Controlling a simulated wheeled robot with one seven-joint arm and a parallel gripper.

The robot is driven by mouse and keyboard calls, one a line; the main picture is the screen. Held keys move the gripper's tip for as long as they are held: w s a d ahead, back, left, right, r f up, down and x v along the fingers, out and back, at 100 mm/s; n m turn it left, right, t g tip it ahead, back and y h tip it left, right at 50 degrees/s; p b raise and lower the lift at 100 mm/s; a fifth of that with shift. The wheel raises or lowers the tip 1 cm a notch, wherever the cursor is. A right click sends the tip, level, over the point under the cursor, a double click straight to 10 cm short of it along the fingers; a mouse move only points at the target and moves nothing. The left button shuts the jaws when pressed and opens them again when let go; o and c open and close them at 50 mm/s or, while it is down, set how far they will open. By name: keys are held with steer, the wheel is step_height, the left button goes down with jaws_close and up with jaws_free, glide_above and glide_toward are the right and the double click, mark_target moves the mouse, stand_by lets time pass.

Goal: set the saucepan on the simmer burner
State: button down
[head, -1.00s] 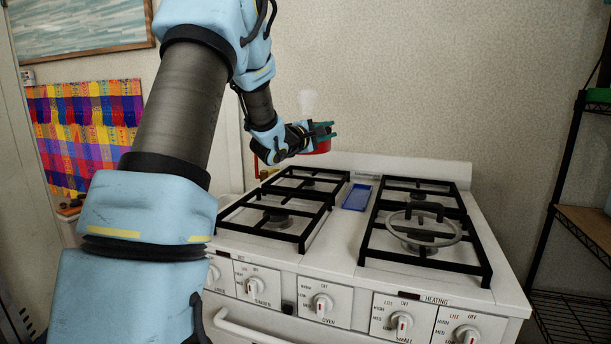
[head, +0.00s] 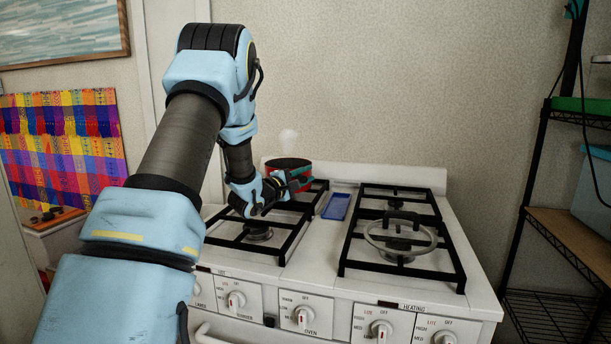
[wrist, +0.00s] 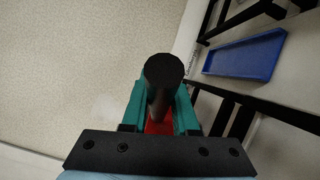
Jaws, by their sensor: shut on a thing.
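The red saucepan (head: 283,176) with a dark rim shows in the head view at the back left of the stove, over the back left grate. I cannot tell whether it touches the grate. My gripper (head: 298,181) is in front of it, shut on its handle. In the wrist view the teal fingers (wrist: 162,112) close around the black handle (wrist: 163,72), with a bit of red below. The stove (head: 325,238) has black grates on the left and right; the front left burner (head: 258,233) is bare. I cannot read which burner is the simmer one.
A blue tray (head: 337,206) lies between the grates and also shows in the wrist view (wrist: 246,55). A ring-shaped piece (head: 430,243) sits on the front right grate. A black shelf rack (head: 527,190) stands at the right. A wall is behind the stove.

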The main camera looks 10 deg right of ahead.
steer(key=c, duration=1.1)
jaws_free()
steer(key=shift+f, duration=0.2)
steer(key=o, duration=0.4)
steer(key=b+v, duration=0.3)
steer(key=v, duration=0.9)
